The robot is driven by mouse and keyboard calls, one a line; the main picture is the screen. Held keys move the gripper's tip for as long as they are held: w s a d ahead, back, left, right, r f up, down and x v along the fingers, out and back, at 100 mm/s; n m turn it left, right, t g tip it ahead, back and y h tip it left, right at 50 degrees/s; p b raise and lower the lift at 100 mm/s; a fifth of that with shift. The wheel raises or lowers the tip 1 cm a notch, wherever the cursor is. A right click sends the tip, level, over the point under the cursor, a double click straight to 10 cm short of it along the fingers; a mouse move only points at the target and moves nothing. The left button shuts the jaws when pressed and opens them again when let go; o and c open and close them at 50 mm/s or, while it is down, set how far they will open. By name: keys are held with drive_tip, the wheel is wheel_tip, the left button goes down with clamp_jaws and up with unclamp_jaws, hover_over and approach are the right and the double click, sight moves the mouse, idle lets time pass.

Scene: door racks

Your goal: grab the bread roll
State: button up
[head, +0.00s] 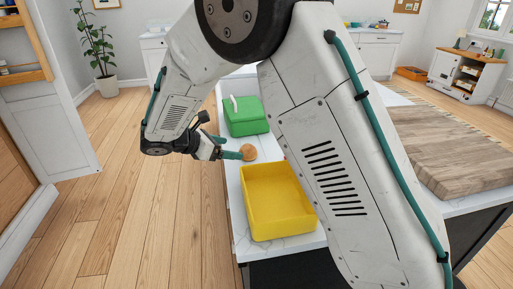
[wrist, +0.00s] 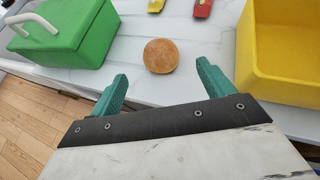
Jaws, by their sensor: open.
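The bread roll (head: 248,152) is round and brown and sits on the white counter between the green box and the yellow bin. In the wrist view the roll (wrist: 160,56) lies just beyond my fingertips, roughly centred between them. My gripper (head: 236,148) comes in from the left at the counter's edge. Its two teal fingers (wrist: 161,82) are apart with nothing between them. In the head view the fingertips are close to the roll; I cannot tell there whether they touch it.
A green box with a white handle (head: 245,116) stands behind the roll, and an open yellow bin (head: 277,228) stands in front. In the wrist view, small red (wrist: 203,8) and yellow (wrist: 156,5) items lie past the roll. A wooden board (head: 450,150) is at the right.

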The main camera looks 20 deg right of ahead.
sight(242, 149)
drive_tip(key=x, duration=0.7)
drive_tip(key=shift+w+d+r, duration=0.1)
drive_tip(key=shift+r, duration=0.05)
drive_tip(key=c, duration=1.1)
